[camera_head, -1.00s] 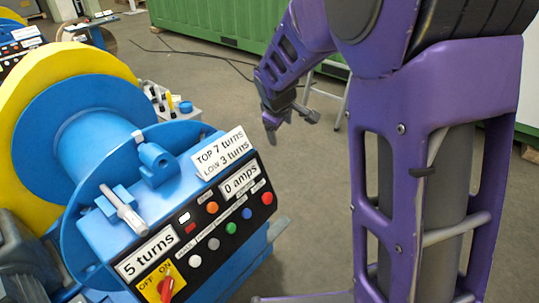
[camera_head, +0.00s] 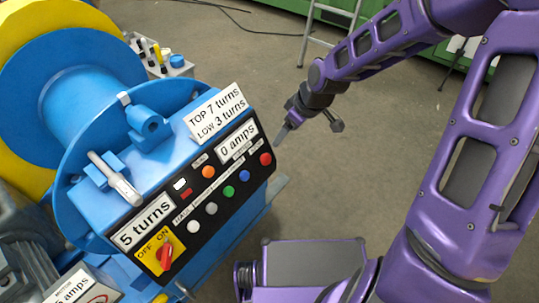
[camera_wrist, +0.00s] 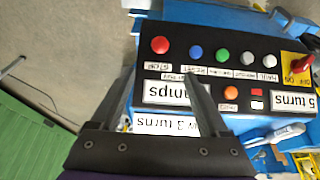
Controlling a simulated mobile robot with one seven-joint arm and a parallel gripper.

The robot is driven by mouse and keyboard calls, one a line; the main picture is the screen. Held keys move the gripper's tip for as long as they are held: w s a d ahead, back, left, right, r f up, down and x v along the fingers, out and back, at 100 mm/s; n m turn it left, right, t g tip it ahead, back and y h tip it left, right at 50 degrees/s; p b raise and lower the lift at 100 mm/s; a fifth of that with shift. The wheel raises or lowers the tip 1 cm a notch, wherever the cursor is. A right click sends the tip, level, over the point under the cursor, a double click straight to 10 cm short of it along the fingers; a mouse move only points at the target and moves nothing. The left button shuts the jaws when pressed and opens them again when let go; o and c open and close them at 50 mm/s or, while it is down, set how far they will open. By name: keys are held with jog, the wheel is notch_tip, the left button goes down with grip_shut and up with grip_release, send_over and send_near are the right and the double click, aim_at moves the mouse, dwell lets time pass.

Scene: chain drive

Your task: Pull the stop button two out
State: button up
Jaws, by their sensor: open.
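The black control panel (camera_head: 200,212) on the blue winch machine carries a red round button (camera_head: 265,159) at its right end. In the wrist view the red button (camera_wrist: 160,45) has a STOP label beside it and lies just beyond my fingertips, between their lines. My gripper (camera_head: 282,133) is in the air to the right of the panel, above and apart from the red button. The wrist view shows my gripper (camera_wrist: 160,74) open and empty, with both fingers pointing at the panel. I cannot tell whether the button is pushed in.
Blue (camera_head: 244,175), green (camera_head: 229,190), grey and white buttons line the panel beside the red one. An orange button (camera_head: 208,172) and a red rotary switch (camera_head: 166,255) are also there. A label plate (camera_head: 218,112) stands above the panel.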

aim_at(267, 158)
jog(key=b+x, duration=0.4)
jog(key=x, duration=1.2)
jog(key=shift+a+f+b, duration=0.1)
jog(key=shift+f+b, duration=0.2)
jog(key=shift+f, duration=0.1)
grip_shut()
